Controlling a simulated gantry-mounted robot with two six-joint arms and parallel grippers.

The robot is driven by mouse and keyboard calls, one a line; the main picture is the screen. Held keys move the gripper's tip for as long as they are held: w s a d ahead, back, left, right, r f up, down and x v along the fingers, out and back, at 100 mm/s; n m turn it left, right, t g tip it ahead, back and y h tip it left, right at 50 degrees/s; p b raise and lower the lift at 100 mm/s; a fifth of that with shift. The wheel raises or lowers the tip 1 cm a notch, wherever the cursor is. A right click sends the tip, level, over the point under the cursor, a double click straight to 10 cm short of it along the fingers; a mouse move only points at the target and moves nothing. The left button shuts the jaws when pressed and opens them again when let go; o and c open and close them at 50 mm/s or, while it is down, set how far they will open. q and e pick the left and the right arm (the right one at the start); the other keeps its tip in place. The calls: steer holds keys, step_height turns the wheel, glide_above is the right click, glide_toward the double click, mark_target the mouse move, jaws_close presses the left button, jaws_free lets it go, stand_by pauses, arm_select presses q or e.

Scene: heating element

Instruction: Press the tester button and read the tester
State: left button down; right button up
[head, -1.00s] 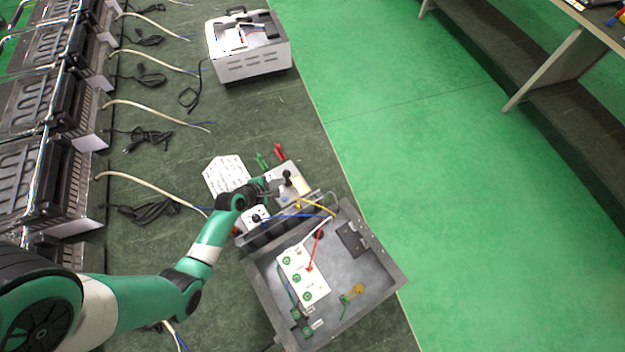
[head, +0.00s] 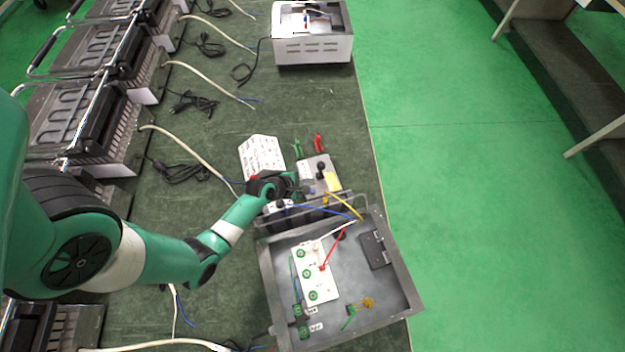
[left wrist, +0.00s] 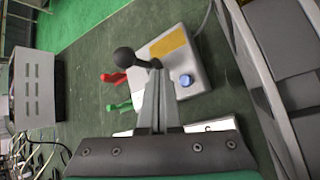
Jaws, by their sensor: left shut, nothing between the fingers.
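The tester is a small light-grey box (head: 333,184) on the table behind the open metal case. It has a yellow patch, a black ball-topped lever (head: 321,167) and a blue button, and it also shows in the left wrist view (left wrist: 199,67). The blue button (left wrist: 186,80) shows clearly in the left wrist view. My left gripper (left wrist: 157,66) is shut and empty. Its fingertips point at the tester, between the ball lever and the button in the picture. I cannot tell whether they touch it. My right gripper is out of view.
The open metal case (head: 408,285), with a white terminal board and wires, stands in front of the tester. Red (head: 318,143) and green (head: 297,147) clips and a white printed card (head: 261,157) lie behind. Several heaters line the left; another unit (head: 313,50) stands at the back.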

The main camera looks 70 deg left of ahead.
mark_target(312, 191)
arm_select(q)
step_height(312, 191, down, 3)
steer(key=shift+f+b, duration=0.1)
steer(key=shift+b, duration=0.75)
steer(key=shift+f+b, duration=0.35)
steer(key=shift+f, duration=0.1)
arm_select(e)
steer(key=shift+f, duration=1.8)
arm_select(q)
steer(key=shift+f, duration=0.4)
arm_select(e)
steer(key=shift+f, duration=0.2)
arm_select(q)
steer(key=shift+f+b, duration=0.45)
steer(key=shift+b, duration=0.05)
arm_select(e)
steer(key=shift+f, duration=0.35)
arm_select(q)
steer(key=shift+r+p, duration=0.9)
steer(key=shift+p, duration=0.1)
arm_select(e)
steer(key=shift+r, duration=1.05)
